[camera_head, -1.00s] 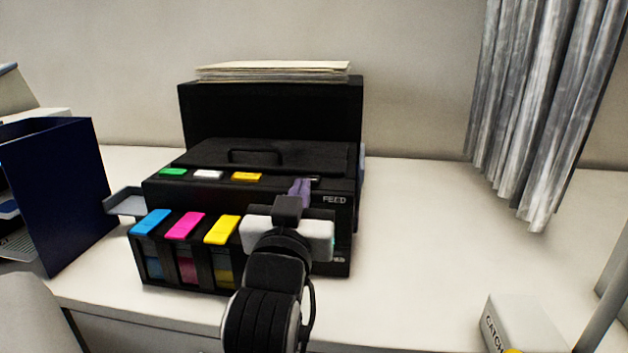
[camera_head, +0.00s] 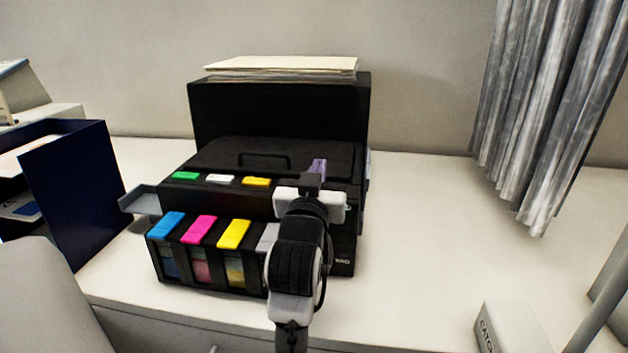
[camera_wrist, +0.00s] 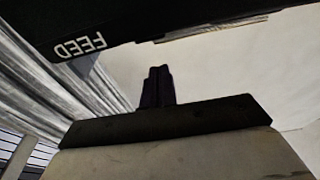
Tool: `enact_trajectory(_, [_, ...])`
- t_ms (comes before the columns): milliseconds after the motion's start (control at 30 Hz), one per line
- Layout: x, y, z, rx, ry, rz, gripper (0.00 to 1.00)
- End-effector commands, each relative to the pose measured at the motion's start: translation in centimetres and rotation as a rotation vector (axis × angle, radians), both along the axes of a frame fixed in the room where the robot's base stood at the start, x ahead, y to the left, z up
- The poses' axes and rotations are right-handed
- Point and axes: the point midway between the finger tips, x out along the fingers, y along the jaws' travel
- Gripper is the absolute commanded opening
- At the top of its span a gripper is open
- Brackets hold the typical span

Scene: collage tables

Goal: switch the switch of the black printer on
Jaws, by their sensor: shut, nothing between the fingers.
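The black printer (camera_head: 225,195) stands on the white table, with green, white and yellow buttons on its top front edge. Its power switch cannot be made out; my gripper and arm cover the right part of the front. My gripper (camera_head: 318,167) is shut and empty, its purple-looking fingers up at the printer's upper right front edge. In the wrist view my gripper's fingers (camera_wrist: 157,75) are together, beside the dark printer body (camera_wrist: 165,17) with its "FEED" label. I cannot tell whether they touch the printer.
Ink tanks with blue, magenta and yellow caps (camera_head: 200,229) project from the printer's front left. Paper (camera_head: 285,65) lies on top. A dark blue file holder (camera_head: 70,185) stands left. The table (camera_head: 430,220) is clear to the right, up to a white box (camera_head: 510,328) and grey curtain (camera_head: 545,100).

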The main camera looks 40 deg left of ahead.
Motion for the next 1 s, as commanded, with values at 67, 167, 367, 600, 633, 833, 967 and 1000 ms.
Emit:
enact_trajectory(67, [-0.2,0.0,-2.0,-0.003,0.002,0.001,0.0])
enact_trajectory(167, [-0.3,-0.1,-2.8,-0.002,0.0,0.001,0.0])
enact_trajectory(367, [-0.4,-0.2,-3.3,-0.002,0.0,0.001,0.0])
enact_trajectory(600, [-0.4,-0.2,-3.2,-0.001,0.0,0.0,0.0])
enact_trajectory(633, [-0.4,-0.2,-3.2,-0.001,0.0,0.0,0.0])
enact_trajectory(833, [-0.4,-0.3,-4.0,0.008,-0.016,0.0,0.0])
enact_trajectory(967, [-0.4,-0.3,-5.0,0.035,-0.058,-0.001,0.0])
enact_trajectory(1000, [-0.4,-0.3,-5.2,0.045,-0.074,-0.002,0.0])
